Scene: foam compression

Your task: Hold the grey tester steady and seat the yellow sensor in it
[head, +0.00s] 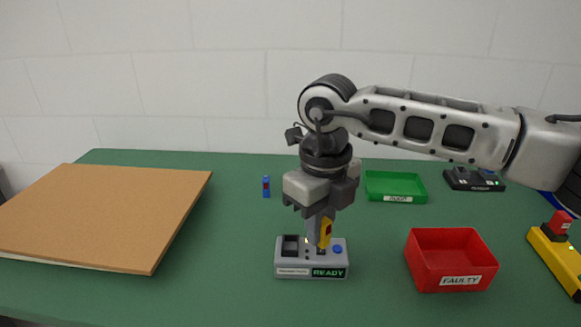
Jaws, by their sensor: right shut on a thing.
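The grey tester (312,262) sits on the green table near its front middle, with a dark slot at its left, a blue button at its right and a lit green "READY" display on its front. My right gripper (320,240) points down over the tester and is shut on the yellow sensor (326,232), which has a red patch. The sensor's lower end is at the tester's top face; I cannot tell whether it is in the socket, as the finger hides part of it. My left gripper is not in view.
A red "FAULTY" bin (430,270) stands right of the tester. A green labelled tray (394,182) and a dark device (473,180) lie behind. A small blue item (266,187) stands left. A brown board (105,212) covers the left; a yellow-red object (556,245) sits right.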

